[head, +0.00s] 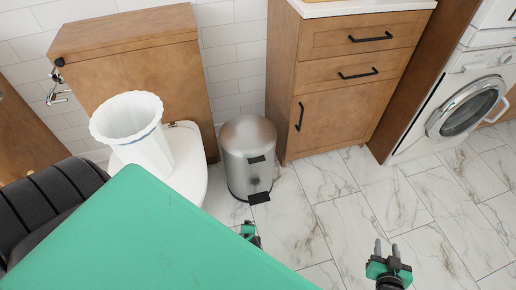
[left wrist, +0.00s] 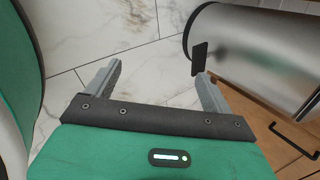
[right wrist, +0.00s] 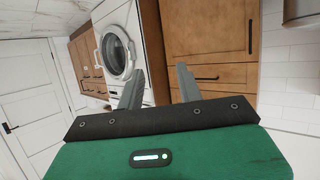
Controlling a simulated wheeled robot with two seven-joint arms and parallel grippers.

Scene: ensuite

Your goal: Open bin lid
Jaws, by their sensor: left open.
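A brushed-steel pedal bin (head: 246,172) stands upright on the floor between the toilet and the wooden cabinet. Its domed lid (head: 248,132) is closed, and a black pedal (head: 259,197) sticks out low at its front. In the left wrist view the bin (left wrist: 265,50) fills the upper right, with the pedal (left wrist: 199,57) just beyond the right fingertip. My left gripper (left wrist: 159,78) is open and empty; in the head view my green body hides most of it, low in front of the bin. My right gripper (head: 386,246) is open and empty, well right of the bin.
A white toilet (head: 187,165) with a white ribbed basket (head: 128,117) on it stands left of the bin. A wooden cabinet (head: 335,103) is close on the right, and a washing machine (head: 470,105) farther right. The marble floor in front is clear.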

